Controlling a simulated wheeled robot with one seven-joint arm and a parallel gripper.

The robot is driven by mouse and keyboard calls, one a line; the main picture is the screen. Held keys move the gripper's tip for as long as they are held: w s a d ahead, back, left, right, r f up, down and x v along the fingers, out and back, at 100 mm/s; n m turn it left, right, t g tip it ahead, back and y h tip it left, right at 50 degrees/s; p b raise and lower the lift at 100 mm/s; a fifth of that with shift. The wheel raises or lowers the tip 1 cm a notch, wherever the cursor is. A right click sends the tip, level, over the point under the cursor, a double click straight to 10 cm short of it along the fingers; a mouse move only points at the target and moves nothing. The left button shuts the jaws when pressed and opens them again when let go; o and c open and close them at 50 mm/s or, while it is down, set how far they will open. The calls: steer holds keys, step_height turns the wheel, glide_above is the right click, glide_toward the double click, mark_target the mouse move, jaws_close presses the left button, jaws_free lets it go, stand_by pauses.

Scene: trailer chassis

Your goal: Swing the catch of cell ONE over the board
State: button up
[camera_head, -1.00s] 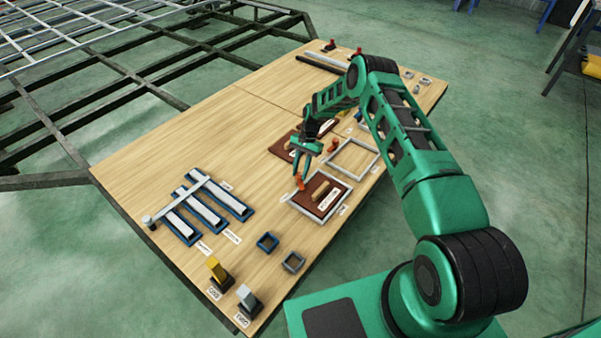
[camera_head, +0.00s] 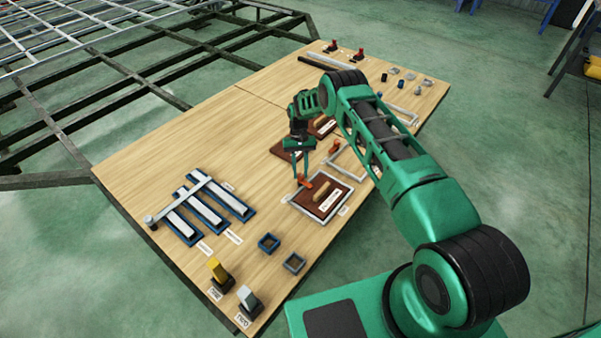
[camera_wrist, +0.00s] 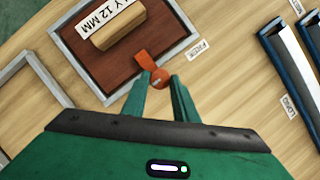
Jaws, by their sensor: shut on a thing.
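The brown board (camera_head: 323,204), with a wooden grip block and a white label, lies inside a grey frame (camera_head: 297,205). It also shows in the wrist view (camera_wrist: 120,62), where part of the label reads "12 MM". The orange catch (camera_head: 309,183) sits at the frame's edge. In the wrist view the catch (camera_wrist: 145,61) reaches from its round end across the rim, with its tip over the board's edge. My gripper (camera_head: 301,181) is shut on the catch, with one finger on each side of the round end in the wrist view (camera_wrist: 160,82).
An empty grey frame (camera_head: 341,169) with another orange catch (camera_head: 336,146) lies beyond this one. More brown boards (camera_head: 285,150) lie behind my gripper. Blue-edged trays with bars (camera_head: 201,209) are to the left. The table's left middle is clear.

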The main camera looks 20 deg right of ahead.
steer(key=shift+w+a, duration=0.1)
stand_by(0.4)
steer(key=o, duration=1)
steer(key=v, duration=1)
steer(key=shift+w+r, duration=0.25)
steer(key=shift+r, duration=0.05)
steer(key=shift+r, duration=0.1)
